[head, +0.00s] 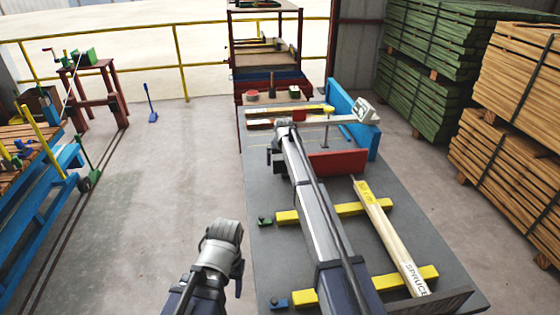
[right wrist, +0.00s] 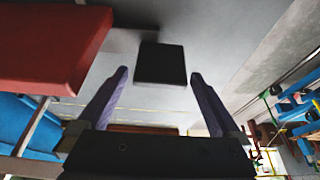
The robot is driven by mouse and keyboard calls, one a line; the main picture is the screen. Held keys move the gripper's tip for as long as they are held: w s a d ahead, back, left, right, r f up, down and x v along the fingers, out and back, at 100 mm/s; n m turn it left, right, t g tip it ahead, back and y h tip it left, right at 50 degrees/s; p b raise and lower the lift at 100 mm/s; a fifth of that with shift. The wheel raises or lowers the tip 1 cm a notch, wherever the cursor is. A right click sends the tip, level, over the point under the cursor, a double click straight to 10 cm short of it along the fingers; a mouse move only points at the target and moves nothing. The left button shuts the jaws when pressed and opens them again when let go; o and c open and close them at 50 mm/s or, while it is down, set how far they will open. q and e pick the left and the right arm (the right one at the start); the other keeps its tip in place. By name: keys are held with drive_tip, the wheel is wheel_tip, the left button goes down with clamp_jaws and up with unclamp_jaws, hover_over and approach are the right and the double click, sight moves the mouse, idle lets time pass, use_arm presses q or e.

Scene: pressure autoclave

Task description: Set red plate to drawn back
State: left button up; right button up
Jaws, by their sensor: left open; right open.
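A red slab, seemingly the same plate, fills the upper left of the right wrist view (right wrist: 50,45). My right gripper (right wrist: 159,74) is open. Its fingers lie either side of a black square block (right wrist: 162,63) in that view; I cannot tell whether they touch it. In the head view my right arm hides its own fingers. My left gripper (head: 237,272) is low, left of the table, its fingers hardly showing.
A board marked SPRUCE (head: 391,240) lies across two yellow bars (head: 335,212) at the table's near right. Stacked timber (head: 515,130) stands right.

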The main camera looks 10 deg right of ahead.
drive_tip(key=p+v, duration=0.6)
drive_tip(key=v, duration=0.1)
drive_tip(key=shift+r, duration=0.25)
drive_tip(key=shift+f, duration=0.1)
drive_tip(key=s+f+g, duration=0.2)
drive_tip(key=s+g, duration=0.2)
drive_tip(key=s, duration=3.9)
drive_tip(key=s+a+n+h, duration=0.1)
drive_tip(key=s+a+n, duration=0.2)
drive_tip(key=s+a, duration=0.3)
drive_tip(key=a, duration=0.4)
drive_tip(key=shift+a+r+n+g, duration=0.25)
drive_tip(key=shift+a+n+g, duration=0.15)
